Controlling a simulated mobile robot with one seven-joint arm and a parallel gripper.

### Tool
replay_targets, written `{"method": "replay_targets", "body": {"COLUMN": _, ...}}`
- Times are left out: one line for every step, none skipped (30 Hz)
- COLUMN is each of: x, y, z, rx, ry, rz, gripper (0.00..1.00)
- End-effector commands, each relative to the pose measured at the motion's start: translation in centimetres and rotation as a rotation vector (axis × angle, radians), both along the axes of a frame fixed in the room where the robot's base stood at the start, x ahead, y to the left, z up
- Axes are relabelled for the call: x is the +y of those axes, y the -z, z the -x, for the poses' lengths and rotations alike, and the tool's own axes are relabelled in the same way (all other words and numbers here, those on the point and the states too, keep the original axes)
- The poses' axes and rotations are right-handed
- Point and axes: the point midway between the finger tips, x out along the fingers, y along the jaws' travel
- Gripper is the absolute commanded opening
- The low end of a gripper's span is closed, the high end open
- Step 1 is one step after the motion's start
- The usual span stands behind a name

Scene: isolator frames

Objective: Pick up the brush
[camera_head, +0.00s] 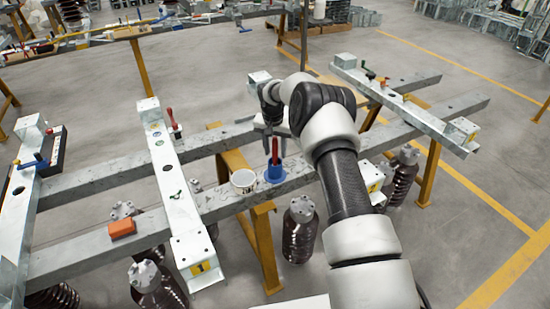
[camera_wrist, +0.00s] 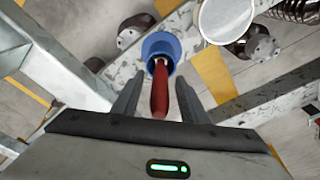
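The brush shows as a red handle (camera_head: 275,151) standing upright out of a blue cup (camera_head: 275,174) on the near grey beam; its lower end is hidden in the cup. In the wrist view the red handle (camera_wrist: 160,92) lies between the two dark fingers of my gripper (camera_wrist: 158,82), with the blue cup (camera_wrist: 161,48) beyond the tips. The fingers are apart, with a gap visible on each side of the handle. In the head view my gripper (camera_head: 271,140) points down at the handle from above.
A white can (camera_head: 243,181) stands just left of the cup; it also shows in the wrist view (camera_wrist: 226,18). An orange-red block (camera_head: 122,229) lies further left on the beam. Metal crosspieces (camera_head: 175,185) lie across the beams. Yellow trestle legs (camera_head: 266,245) and dark ribbed insulators (camera_head: 299,232) stand below.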

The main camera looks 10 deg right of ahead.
Motion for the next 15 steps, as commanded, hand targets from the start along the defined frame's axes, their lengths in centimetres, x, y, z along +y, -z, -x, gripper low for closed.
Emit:
{"method": "replay_targets", "body": {"x": -0.02, "y": 0.02, "z": -0.02, "rx": 0.0, "ry": 0.0, "rz": 0.0, "gripper": 0.4}}
{"method": "replay_targets", "body": {"x": -0.02, "y": 0.01, "z": -0.02, "rx": -0.001, "ry": 0.0, "rz": 0.0, "gripper": 0.4}}
{"method": "replay_targets", "body": {"x": -0.02, "y": 0.01, "z": -0.01, "rx": 0.0, "ry": 0.0, "rz": 0.0, "gripper": 0.4}}
{"method": "replay_targets", "body": {"x": -0.03, "y": 0.01, "z": -0.01, "rx": 0.0, "ry": 0.0, "rz": 0.0, "gripper": 0.4}}
{"method": "replay_targets", "body": {"x": -0.03, "y": 0.01, "z": -0.01, "rx": 0.0, "ry": 0.0, "rz": 0.0, "gripper": 0.4}}
{"method": "replay_targets", "body": {"x": -0.02, "y": 0.01, "z": 0.0, "rx": 0.0, "ry": 0.0, "rz": 0.0, "gripper": 0.35}}
{"method": "replay_targets", "body": {"x": -0.02, "y": 0.01, "z": 0.0, "rx": 0.0, "ry": 0.0, "rz": 0.0, "gripper": 0.29}}
{"method": "replay_targets", "body": {"x": -0.03, "y": 0.0, "z": 0.0, "rx": 0.0, "ry": 0.0, "rz": 0.0, "gripper": 0.24}}
{"method": "replay_targets", "body": {"x": -0.03, "y": 0.0, "z": 0.0, "rx": 0.0, "ry": 0.0, "rz": 0.0, "gripper": 0.18}}
{"method": "replay_targets", "body": {"x": -0.03, "y": 0.0, "z": 0.0, "rx": 0.0, "ry": 0.0, "rz": 0.0, "gripper": 0.13}}
{"method": "replay_targets", "body": {"x": -0.03, "y": 0.0, "z": 0.0, "rx": 0.0, "ry": 0.0, "rz": 0.0, "gripper": 0.08}}
{"method": "replay_targets", "body": {"x": -0.03, "y": 0.0, "z": 0.0, "rx": 0.0, "ry": 0.0, "rz": 0.0, "gripper": 0.01}}
{"method": "replay_targets", "body": {"x": -0.03, "y": 0.0, "z": 0.0, "rx": 0.0, "ry": 0.0, "rz": 0.0, "gripper": 0.0}}
{"method": "replay_targets", "body": {"x": -0.03, "y": -0.02, "z": 0.0, "rx": 0.0, "ry": 0.0, "rz": 0.0, "gripper": 0.0}}
{"method": "replay_targets", "body": {"x": -0.03, "y": -0.02, "z": 0.0, "rx": 0.0, "ry": 0.0, "rz": 0.0, "gripper": 0.0}}
